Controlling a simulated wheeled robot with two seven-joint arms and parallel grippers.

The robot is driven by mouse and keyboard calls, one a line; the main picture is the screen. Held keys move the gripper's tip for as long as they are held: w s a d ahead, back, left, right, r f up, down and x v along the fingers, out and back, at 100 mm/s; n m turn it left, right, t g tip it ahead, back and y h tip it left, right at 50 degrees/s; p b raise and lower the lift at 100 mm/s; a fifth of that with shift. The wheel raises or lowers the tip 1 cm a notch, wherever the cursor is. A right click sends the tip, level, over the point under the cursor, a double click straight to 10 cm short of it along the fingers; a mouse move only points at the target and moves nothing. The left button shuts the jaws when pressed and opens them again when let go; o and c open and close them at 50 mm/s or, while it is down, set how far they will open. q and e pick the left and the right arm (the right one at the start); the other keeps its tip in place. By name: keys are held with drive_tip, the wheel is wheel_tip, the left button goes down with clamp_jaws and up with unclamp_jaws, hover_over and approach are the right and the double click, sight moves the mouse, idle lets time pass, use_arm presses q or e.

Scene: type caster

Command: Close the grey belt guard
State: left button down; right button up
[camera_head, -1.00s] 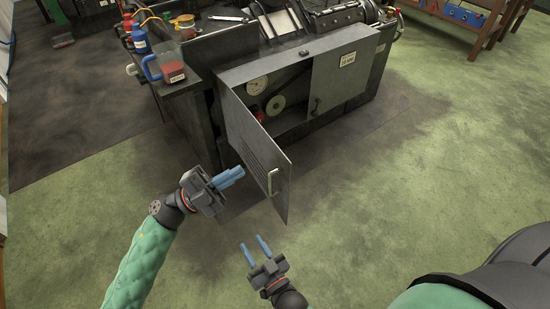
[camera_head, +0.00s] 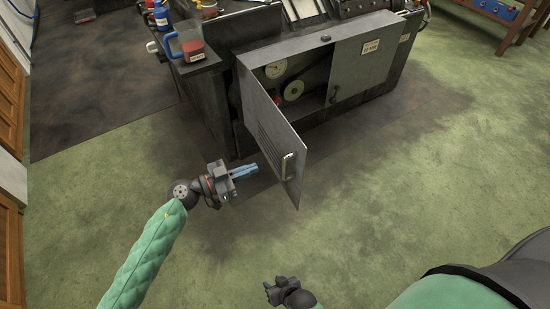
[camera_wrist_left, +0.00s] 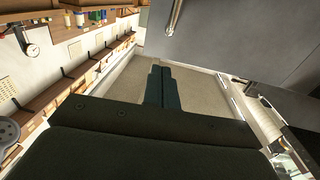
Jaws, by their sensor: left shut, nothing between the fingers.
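The grey belt guard (camera_head: 264,122) is a hinged door on the front of the machine. It stands swung open toward me, with pulleys visible in the opening behind it. Its pale bar handle (camera_head: 287,166) is near the free edge. My left gripper (camera_head: 256,169) is shut and empty, just left of the guard's lower part, apart from the handle in the picture. In the left wrist view a grey panel (camera_wrist_left: 235,35) with a bar handle (camera_wrist_left: 175,16) fills the upper right, beyond the shut fingers (camera_wrist_left: 157,75). My right gripper (camera_head: 267,287) is low in the head view; its fingers barely show.
A second grey panel (camera_head: 372,62) with a label and dark handle is closed beside the opening. A blue-handled jug (camera_head: 186,45) stands on the machine's left ledge. The green floor (camera_head: 400,190) in front and to the right is clear.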

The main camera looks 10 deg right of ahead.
sight(300, 150)
use_arm(q)
drive_tip(key=x, duration=1.3)
drive_tip(key=shift+d+r, duration=0.1)
drive_tip(key=shift+d, duration=0.25)
